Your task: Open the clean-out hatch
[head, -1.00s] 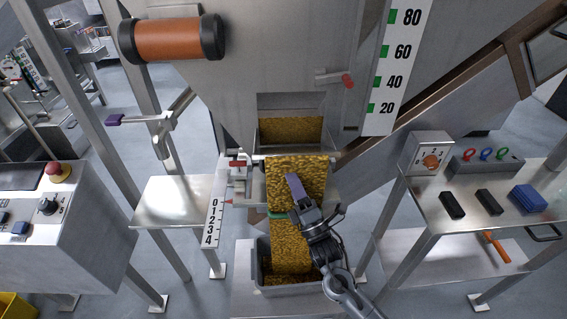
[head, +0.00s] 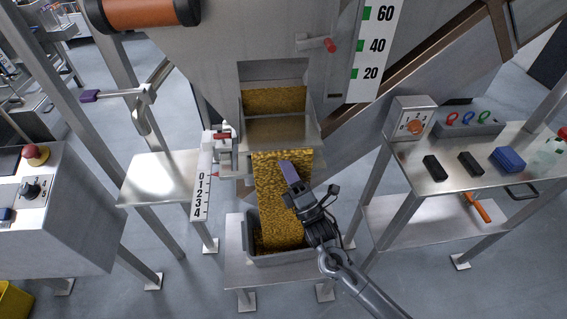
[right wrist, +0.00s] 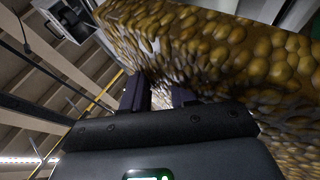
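The hopper's lower opening (head: 275,98) shows golden chips behind it, with a bare metal plate (head: 278,132) below. Under the plate, a thick golden chip stream (head: 272,190) hangs down into a grey bin (head: 249,222). I cannot tell for certain which part is the clean-out hatch. My right gripper (head: 288,170) overlaps the upper right of the stream in the head view. In the right wrist view, its two dark fingers (right wrist: 160,95) stand apart with no held object visible. Chips fill the view just beyond them; contact is unclear. My left gripper is not seen.
A red-tipped handle (head: 318,44) sticks out of the hopper, right of the opening. A purple-ended lever (head: 110,95) is at the left. A right-hand bench (head: 440,175) carries a control box (head: 408,120) and dark blocks. A metal side table (head: 160,178) stands left.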

